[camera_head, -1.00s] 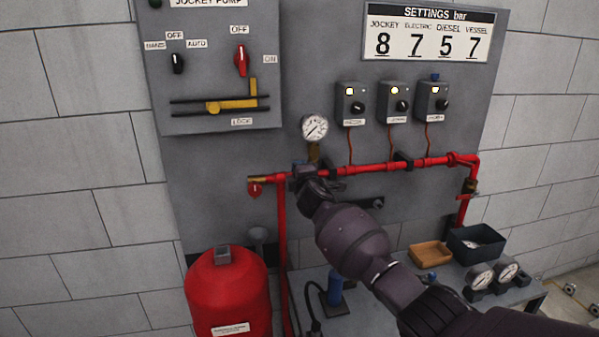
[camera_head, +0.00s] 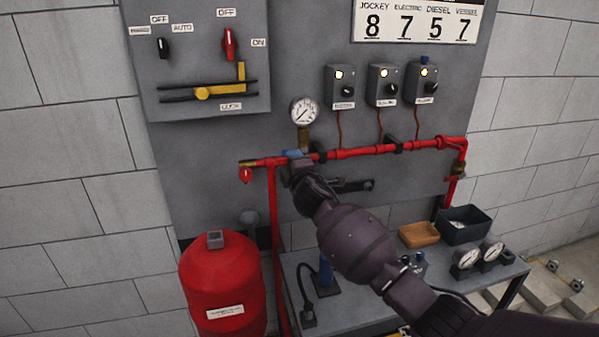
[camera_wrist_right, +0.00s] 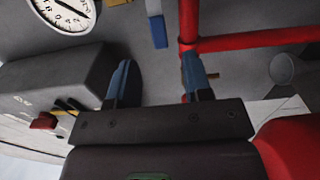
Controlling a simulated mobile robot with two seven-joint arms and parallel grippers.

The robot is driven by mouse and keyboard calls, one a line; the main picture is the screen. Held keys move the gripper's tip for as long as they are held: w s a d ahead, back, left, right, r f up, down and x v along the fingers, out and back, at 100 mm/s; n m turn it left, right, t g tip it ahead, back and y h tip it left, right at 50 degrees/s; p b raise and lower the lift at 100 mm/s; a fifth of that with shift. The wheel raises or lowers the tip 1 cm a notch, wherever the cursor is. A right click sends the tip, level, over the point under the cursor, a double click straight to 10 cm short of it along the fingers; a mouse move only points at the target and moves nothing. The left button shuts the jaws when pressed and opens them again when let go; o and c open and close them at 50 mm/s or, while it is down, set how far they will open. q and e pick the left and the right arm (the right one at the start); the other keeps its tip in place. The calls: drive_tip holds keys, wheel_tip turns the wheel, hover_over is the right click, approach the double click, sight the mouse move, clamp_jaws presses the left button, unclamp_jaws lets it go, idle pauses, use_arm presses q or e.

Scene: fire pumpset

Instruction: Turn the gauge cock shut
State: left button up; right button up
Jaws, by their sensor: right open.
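The gauge cock has a brass stem (camera_head: 303,137) under the round white pressure gauge (camera_head: 304,111) and a blue handle (camera_head: 292,153) at the red pipe. In the right wrist view the blue handle (camera_wrist_right: 158,30) lies beyond the gap between the fingertips, and the gauge (camera_wrist_right: 65,12) is at upper left. My right gripper (camera_head: 297,167) is just below the handle in the head view and partly hides the pipe there. Its blue fingers stand apart with nothing between them in the wrist view (camera_wrist_right: 158,75). I cannot tell whether they touch the handle. My left gripper is out of view.
The red pipe (camera_head: 365,150) runs across the grey panel, with a red-handled valve (camera_head: 246,175) at its left end. A red vessel (camera_head: 222,285) stands below left. A bench (camera_head: 350,310) holds an orange tray (camera_head: 418,235), a dark bin (camera_head: 466,225) and gauges.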

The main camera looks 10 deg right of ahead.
drive_tip(key=shift+s+d, duration=0.1)
drive_tip(key=shift+s, duration=2.45)
drive_tip(key=s+d+f+m+g, duration=0.2)
drive_tip(key=s+d+f+m, duration=0.2)
drive_tip(key=s+f, duration=0.6)
drive_tip(key=s+d+f+m+g, duration=0.2)
drive_tip(key=s+d+f+m, duration=0.2)
drive_tip(key=s, duration=1.3)
drive_tip(key=s+d+f+m+g, duration=0.2)
drive_tip(key=s+f+m, duration=0.7)
drive_tip(key=s+f, duration=0.5)
drive_tip(key=shift+s+d+f+m+h, duration=0.3)
drive_tip(key=shift+s+d+f+h, duration=0.1)
drive_tip(key=shift+d+f, duration=0.55)
drive_tip(key=shift+a, duration=0.1)
